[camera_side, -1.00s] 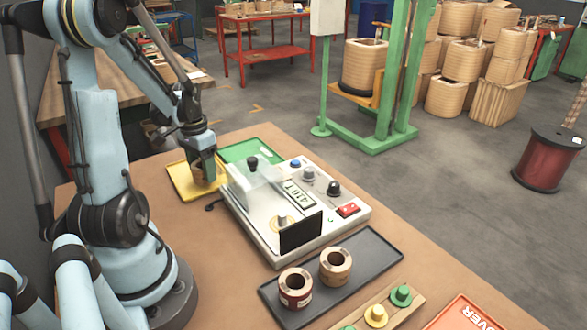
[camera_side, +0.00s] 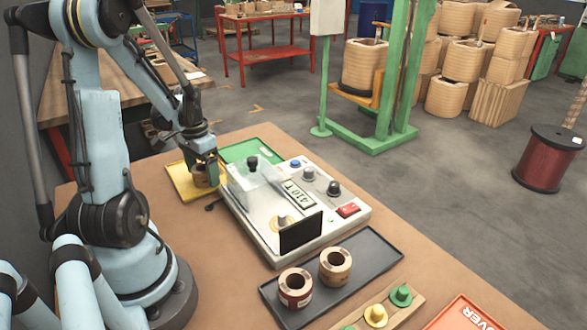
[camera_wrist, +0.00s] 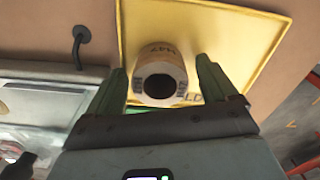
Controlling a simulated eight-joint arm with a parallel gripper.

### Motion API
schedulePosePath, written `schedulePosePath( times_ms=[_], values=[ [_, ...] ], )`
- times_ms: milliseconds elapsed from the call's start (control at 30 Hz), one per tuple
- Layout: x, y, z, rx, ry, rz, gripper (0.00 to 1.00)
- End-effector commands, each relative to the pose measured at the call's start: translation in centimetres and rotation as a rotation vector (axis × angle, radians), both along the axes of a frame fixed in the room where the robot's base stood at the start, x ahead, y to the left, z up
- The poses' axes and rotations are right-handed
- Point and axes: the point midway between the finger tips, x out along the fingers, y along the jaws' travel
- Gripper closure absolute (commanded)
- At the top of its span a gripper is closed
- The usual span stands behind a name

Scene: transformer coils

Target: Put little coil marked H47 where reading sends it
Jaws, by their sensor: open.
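The little coil marked H47 (camera_wrist: 163,58) stands on the yellow tray (camera_wrist: 215,18), its dark round bore facing the wrist camera. In the side view the coil (camera_side: 200,180) is partly hidden by my gripper. My gripper (camera_wrist: 160,75) is open, with one green finger on each side of the coil and gaps visible between fingers and coil. In the side view my gripper (camera_side: 204,168) is low over the yellow tray (camera_side: 182,184).
A green tray (camera_side: 250,149) lies behind the tester. A dark tray (camera_side: 312,298) holds a red-wrapped coil (camera_side: 295,290) and a tan coil (camera_side: 335,268). A wooden rack with coloured pegs (camera_side: 376,316) and a red tray marked OVER (camera_side: 466,318) are at the front right.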

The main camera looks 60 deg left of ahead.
Motion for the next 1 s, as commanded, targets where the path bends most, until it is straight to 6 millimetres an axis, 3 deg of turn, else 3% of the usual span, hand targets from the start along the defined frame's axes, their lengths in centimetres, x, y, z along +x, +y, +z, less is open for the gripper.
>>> schedulePosePath(
  times_ms=[167, 800, 1000],
  values=[
    [0.0, 0.0, 1.2, 0.0, 0.0, 0.0, 0.14],
    [0.0, 0.0, 10.3, 0.0, 0.0, 0.0, 0.14],
    [0.0, 0.0, 11.9, 0.0, 0.0, 0.0, 0.14]
  ],
)
